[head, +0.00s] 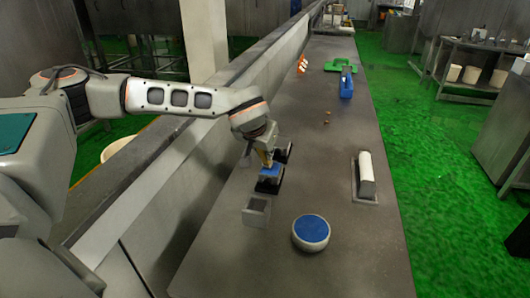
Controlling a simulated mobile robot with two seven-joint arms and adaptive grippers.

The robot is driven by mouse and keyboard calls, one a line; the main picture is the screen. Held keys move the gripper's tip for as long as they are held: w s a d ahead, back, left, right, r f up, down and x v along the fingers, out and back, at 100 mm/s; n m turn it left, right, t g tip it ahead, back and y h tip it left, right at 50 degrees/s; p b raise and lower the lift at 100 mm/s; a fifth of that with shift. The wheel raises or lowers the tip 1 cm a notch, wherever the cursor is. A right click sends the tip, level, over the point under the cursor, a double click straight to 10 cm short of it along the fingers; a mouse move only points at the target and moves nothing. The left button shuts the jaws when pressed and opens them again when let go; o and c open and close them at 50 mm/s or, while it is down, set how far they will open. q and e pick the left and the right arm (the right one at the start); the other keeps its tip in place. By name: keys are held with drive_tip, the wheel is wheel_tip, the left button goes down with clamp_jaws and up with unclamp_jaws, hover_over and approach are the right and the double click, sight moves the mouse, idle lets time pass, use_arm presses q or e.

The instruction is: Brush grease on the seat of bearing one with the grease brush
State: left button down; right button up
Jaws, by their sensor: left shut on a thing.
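My left gripper (262,143) points down over a row of small blocks on the grey bench. It is shut on a thin yellowish-brown piece (265,158), which looks like the handle of the grease brush; the brush's lower end is hard to make out. Right below it is a blue-topped part (271,172) over a dark block (268,186); I cannot tell whether the brush touches it. Another dark block (284,153) stands just behind, and a grey box-like block (256,210) stands in front. Which is the seat of bearing one is unclear. My right gripper is not in view.
A round pale tub with a blue top (311,232) stands at the front of the bench (350,250). A white roller on a dark base (366,176) is at the right. Farther back are a blue item (346,82), a green item (341,65) and an orange-striped one (302,64).

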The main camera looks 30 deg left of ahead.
use_arm(q)
drive_tip(key=shift+w+a, duration=0.2)
drive_tip(key=shift+w, duration=0.7)
drive_tip(key=shift+p, duration=0.35)
drive_tip(key=shift+s+d, duration=0.2)
drive_tip(key=shift+s, duration=0.45)
drive_tip(key=shift+s+d, duration=0.15)
drive_tip(key=shift+s, duration=0.5)
drive_tip(key=shift+r+p, duration=0.9)
drive_tip(key=shift+r, duration=2.1)
